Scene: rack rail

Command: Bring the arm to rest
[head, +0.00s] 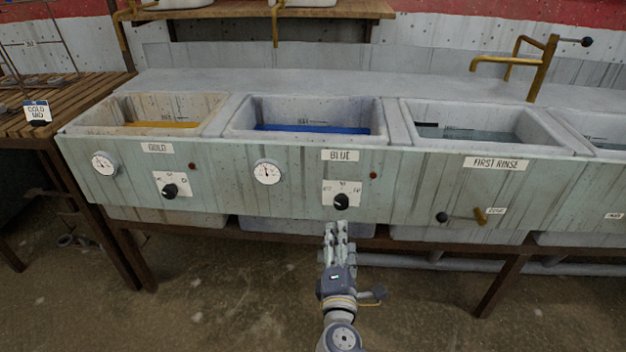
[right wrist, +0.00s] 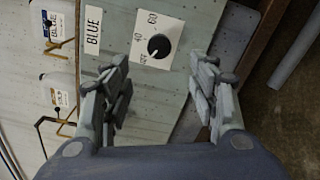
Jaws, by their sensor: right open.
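My right gripper (head: 338,236) is in the head view at the bottom centre, in front of the blue basin's front panel and just below its dial. In the right wrist view the gripper (right wrist: 168,98) is open, with its two fingers apart and nothing between them. The black dial knob (head: 341,201) under the BLUE label is beyond the fingertips; it also shows in the right wrist view (right wrist: 159,46). A gap between the fingers and the knob is visible in the right wrist view. My left gripper is not in view.
The gold basin (head: 117,116), the blue basin (head: 235,125) and the first rinse basin (head: 407,123) stand in a row. A lever handle (head: 464,216) sticks out of the rinse panel. A slatted wooden table (head: 70,98) is at the left. The floor (head: 230,300) in front is clear.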

